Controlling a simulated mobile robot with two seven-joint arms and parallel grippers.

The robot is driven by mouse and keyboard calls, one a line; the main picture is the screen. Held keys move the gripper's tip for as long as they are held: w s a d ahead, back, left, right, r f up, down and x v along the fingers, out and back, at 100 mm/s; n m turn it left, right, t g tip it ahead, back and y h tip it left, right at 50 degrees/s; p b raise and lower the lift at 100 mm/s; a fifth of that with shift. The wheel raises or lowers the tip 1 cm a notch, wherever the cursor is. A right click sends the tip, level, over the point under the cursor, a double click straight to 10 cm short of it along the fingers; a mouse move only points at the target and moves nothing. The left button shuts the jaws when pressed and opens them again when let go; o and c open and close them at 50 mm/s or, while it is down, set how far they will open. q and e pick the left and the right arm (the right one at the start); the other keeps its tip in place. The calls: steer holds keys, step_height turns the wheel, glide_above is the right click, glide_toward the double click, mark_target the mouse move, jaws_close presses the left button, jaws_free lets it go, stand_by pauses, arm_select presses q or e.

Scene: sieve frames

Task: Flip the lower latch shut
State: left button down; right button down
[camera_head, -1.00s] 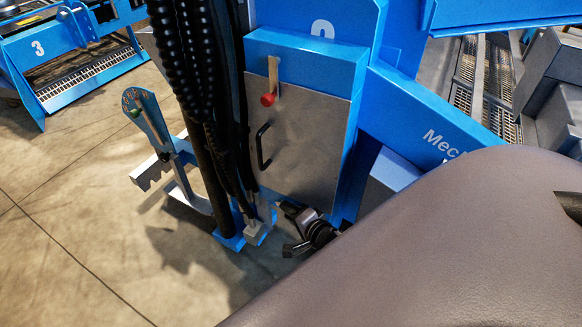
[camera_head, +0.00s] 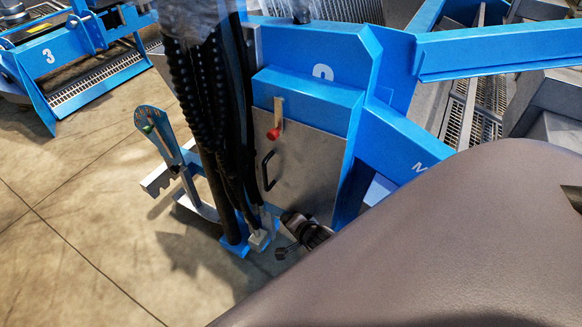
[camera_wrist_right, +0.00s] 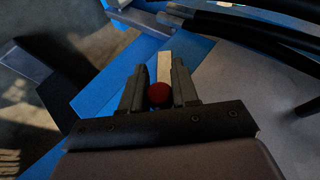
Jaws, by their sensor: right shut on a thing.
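In the right wrist view, my right gripper (camera_wrist_right: 160,68) has its two fingers on either side of the lower latch, shut on it. The latch's red ball knob (camera_wrist_right: 159,95) sits between the fingers, and its pale lever (camera_wrist_right: 164,62) extends beyond them. The upper latch, with a red knob (camera_head: 273,134) on a pale lever (camera_head: 278,108), hangs downward on the grey metal door (camera_head: 300,170). My left gripper is not in view.
A black handle (camera_head: 267,170) is on the door's left side. Thick black hoses (camera_head: 212,100) run down left of the door. A blue beam (camera_head: 400,145) juts out right. Concrete floor (camera_head: 80,220) is open at left.

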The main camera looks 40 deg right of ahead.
steer(key=shift+s+d+f, duration=0.1)
steer(key=shift+s+f, duration=0.3)
steer(key=c, duration=1)
jaws_free()
steer(key=shift+o, duration=0.4)
steer(key=shift+w+r, duration=0.1)
steer(key=shift+r, duration=0.05)
steer(key=shift+w+r, duration=0.15)
steer(key=shift+w, duration=0.05)
steer(key=p+v, duration=0.3)
steer(key=v, duration=0.4)
steer(key=shift+p, duration=0.4)
